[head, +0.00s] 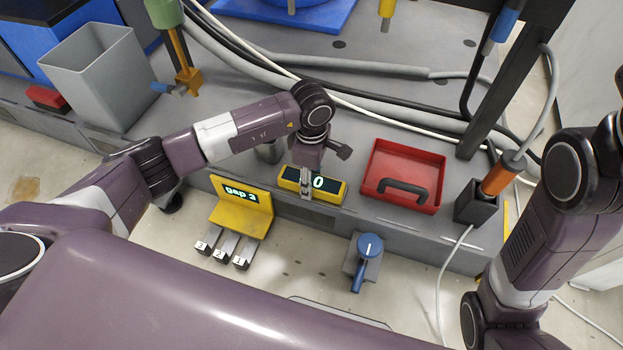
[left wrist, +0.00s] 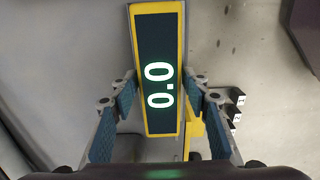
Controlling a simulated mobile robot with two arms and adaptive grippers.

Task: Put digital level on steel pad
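The digital level (head: 330,188) is a yellow bar with a dark display. It lies near the front edge of the grey bench; whether it is lifted is unclear. My left gripper (head: 306,184) comes down over its middle.
A red tray (head: 403,205) with a dark handle stands right of the level. A yellow "gap 3" stand (head: 258,222) with numbered grey blocks (head: 222,248) is left in front. A blue-knobbed device (head: 369,246) sits in front. Cables (head: 400,115) run behind.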

